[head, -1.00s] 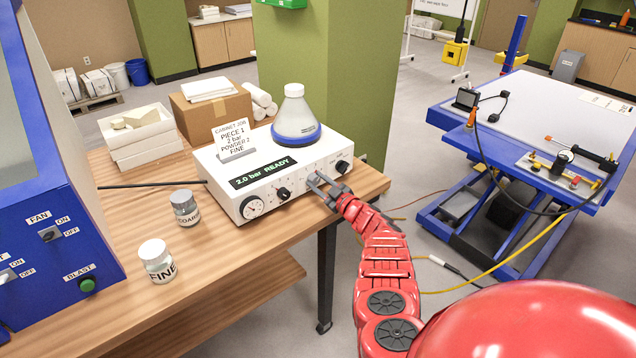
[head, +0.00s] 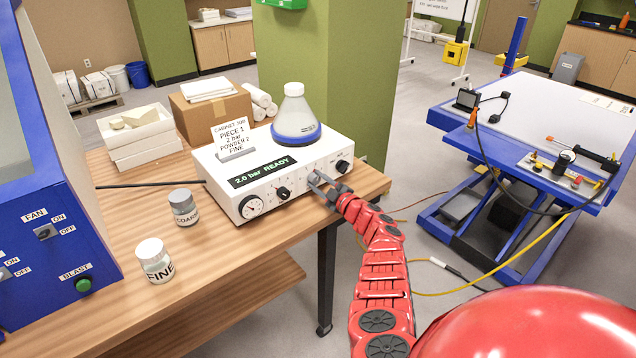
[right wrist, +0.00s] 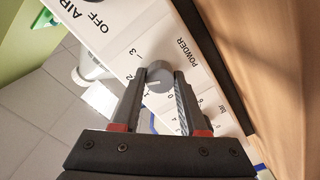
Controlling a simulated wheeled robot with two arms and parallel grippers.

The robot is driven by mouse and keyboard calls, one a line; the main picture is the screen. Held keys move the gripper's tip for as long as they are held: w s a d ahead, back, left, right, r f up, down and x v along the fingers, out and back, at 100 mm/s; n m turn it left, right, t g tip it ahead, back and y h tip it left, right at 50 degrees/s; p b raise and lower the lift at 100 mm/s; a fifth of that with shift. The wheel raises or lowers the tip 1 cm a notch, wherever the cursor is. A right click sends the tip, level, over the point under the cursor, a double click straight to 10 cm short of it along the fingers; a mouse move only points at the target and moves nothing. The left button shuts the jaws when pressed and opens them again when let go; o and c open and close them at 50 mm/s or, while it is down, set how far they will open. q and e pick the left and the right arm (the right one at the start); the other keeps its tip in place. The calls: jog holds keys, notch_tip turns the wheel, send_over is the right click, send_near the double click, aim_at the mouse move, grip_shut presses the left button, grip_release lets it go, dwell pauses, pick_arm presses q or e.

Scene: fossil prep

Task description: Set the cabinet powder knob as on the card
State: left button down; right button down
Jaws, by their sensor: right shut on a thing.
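The job card (head: 232,138) stands on the white control box (head: 225,172) and reads piece 1, 2 bar, powder 2, fine. The box display (head: 262,172) reads 2.0 bar READY. In the right wrist view the grey powder knob (right wrist: 158,76) sits beside the POWDER label, with a number scale around it. I cannot clearly read where its mark points. My right gripper (head: 318,181) is at the box's front; in the wrist view its fingertips (right wrist: 160,84) are shut on the powder knob, one on each side. My left gripper is not in view.
Jars labelled coarse (head: 184,208) and FINE (head: 154,262) stand on the wooden table (head: 225,248). The blue cabinet (head: 60,240) is at left.

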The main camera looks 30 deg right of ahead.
jog(key=shift+c, duration=2.2)
grip_release()
jog(key=shift+s, duration=0.1)
jog(key=shift+s, duration=0.25)
jog(key=s, duration=0.2)
jog(key=s+p, duration=0.1)
jog(key=s, duration=0.2)
jog(key=shift+s+d, duration=0.2)
jog(key=shift+s, duration=0.1)
jog(key=s+b, duration=0.1)
jog(key=s, duration=1)
jog(key=shift+d, duration=0.45)
